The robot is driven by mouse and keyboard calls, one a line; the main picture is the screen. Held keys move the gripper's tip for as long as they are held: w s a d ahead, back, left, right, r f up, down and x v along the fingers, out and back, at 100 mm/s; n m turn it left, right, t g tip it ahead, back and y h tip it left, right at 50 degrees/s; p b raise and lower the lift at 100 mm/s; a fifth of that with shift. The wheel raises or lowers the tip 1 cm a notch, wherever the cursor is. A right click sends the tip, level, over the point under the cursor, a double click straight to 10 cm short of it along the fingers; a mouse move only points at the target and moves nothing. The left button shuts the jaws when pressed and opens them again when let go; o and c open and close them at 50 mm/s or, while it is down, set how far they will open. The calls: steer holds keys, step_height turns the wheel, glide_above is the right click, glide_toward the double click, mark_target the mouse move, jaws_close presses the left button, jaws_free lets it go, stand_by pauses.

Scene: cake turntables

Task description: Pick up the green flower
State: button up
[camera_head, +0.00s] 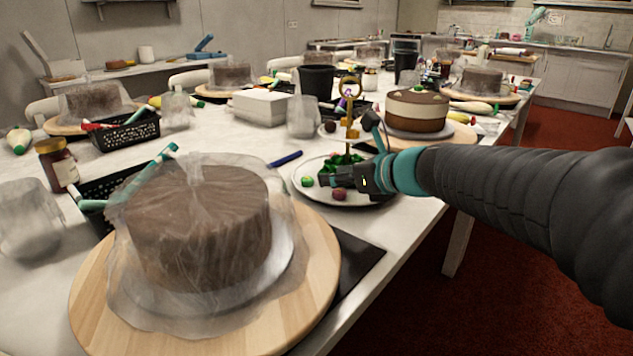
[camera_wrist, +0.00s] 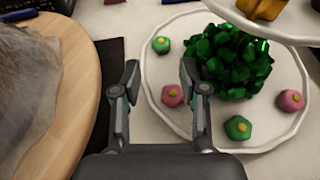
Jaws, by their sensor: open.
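Two small green flower-like pieces with yellow centres lie on a white scalloped plate (camera_wrist: 291,64). One green flower (camera_wrist: 162,45) is near the plate's left edge, the other green flower (camera_wrist: 238,127) near its front edge. A green piece (camera_head: 307,181) also shows in the head view. Pink pieces lie at the left (camera_wrist: 172,95) and right (camera_wrist: 290,100). A shiny dark green leafy cluster (camera_wrist: 232,62) fills the plate's middle. My gripper (camera_wrist: 160,80) is open and empty over the plate's left edge; it also shows in the head view (camera_head: 328,180). The left green flower appears beyond the gap between its fingertips.
A gold post (camera_head: 352,112) rises above the plate, and a white upper tier (camera_wrist: 258,29) overhangs the cluster. A covered chocolate cake (camera_head: 203,215) on a wooden turntable (camera_head: 105,310) stands at left. A layered cake (camera_head: 416,111) stands behind my arm.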

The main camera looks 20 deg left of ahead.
mark_target(311, 180)
steer(key=x, duration=0.3)
steer(key=shift+f, duration=0.1)
steer(key=shift+f+x, duration=0.15)
steer(key=shift+x, duration=1.25)
steer(key=shift+f+x, duration=0.15)
steer(key=shift+x, duration=1.2)
steer(key=shift+d, duration=0.15)
steer(key=c, duration=0.5)
